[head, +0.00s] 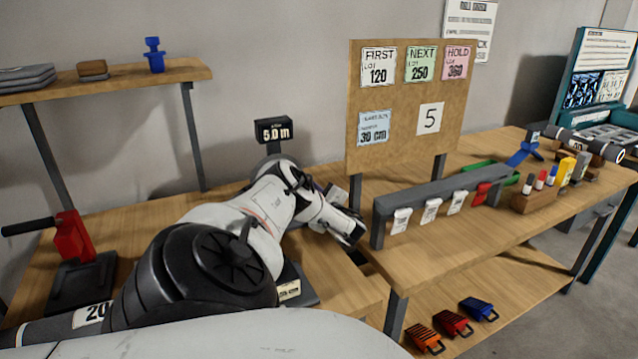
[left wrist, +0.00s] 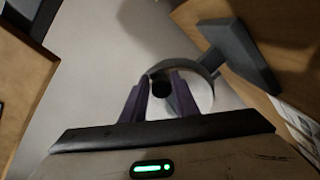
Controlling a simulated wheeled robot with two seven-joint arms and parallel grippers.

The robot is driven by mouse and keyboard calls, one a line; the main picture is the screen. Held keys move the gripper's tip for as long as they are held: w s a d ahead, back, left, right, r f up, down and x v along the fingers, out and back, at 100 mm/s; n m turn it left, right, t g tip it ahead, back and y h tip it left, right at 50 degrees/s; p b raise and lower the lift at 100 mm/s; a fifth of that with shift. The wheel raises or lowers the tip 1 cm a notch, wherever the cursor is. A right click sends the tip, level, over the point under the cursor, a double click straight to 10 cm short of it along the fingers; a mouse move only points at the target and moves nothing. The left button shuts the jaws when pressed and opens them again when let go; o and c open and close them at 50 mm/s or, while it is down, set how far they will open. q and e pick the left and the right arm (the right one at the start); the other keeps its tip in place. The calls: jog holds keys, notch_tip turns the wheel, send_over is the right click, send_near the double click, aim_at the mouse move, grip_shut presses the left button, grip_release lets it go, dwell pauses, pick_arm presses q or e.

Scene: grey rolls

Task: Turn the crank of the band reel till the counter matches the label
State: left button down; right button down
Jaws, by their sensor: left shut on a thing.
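The counter (head: 273,131) is a small black box on a post that reads 5.0 m. A white card (head: 430,119) with a 5 is on the brown board; I cannot tell whether it is the label. My left arm covers most of the band reel in the head view. In the left wrist view, my left gripper (left wrist: 160,92) is shut on a dark round knob (left wrist: 161,88), which looks like the crank's handle. A pale round part (left wrist: 203,92) and a grey bracket (left wrist: 238,55) are beside it. My right gripper is not in view.
The board (head: 400,165) carries several lot cards and a blue 30 cm card (head: 374,128). A grey rail (head: 440,195) with hanging tags stands on the right bench. A red clamp-like tool (head: 73,237) is at left. Coloured clips (head: 452,322) lie on the lower shelf.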

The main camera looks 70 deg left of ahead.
pick_arm(q)
jog(key=shift+s+a+r, duration=0.25)
jog(key=shift+s+r, duration=0.05)
jog(key=shift+r, duration=0.2)
jog(key=c, duration=1.5)
grip_release()
jog(key=shift+d, duration=0.1)
jog(key=shift+c, duration=0.2)
jog(key=shift+w+d+f, duration=0.2)
jog(key=shift+d+f, duration=0.05)
jog(key=v, duration=1)
jog(key=shift+r, duration=0.15)
jog(key=shift+s, duration=0.1)
